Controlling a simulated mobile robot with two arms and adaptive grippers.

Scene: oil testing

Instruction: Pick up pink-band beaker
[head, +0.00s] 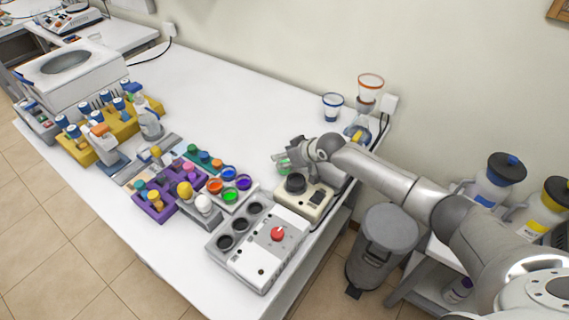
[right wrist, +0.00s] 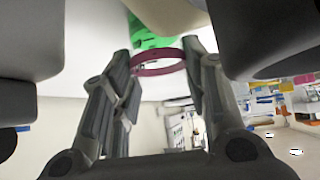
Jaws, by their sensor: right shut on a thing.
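The pink-band beaker shows in the right wrist view as a pink ring (right wrist: 158,69) between my fingers; its clear glass is hard to make out. My right gripper (right wrist: 160,78) is shut on it, one finger on each side of the band. In the head view my right gripper (head: 283,160) is over the table's right part, just behind a beige device with a black top (head: 304,196). The beaker is not clearly seen there. A green patch (head: 284,167) shows at the fingers, and green (right wrist: 150,38) also lies beyond the ring in the wrist view. My left gripper is not in view.
A blue-band beaker (head: 332,106) and an orange-rimmed vessel (head: 370,87) stand at the table's back right corner. A purple rack (head: 164,207), a block with dark wells (head: 258,248) and a yellow rack (head: 100,142) stand left and front. The table's back middle (head: 225,100) is clear.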

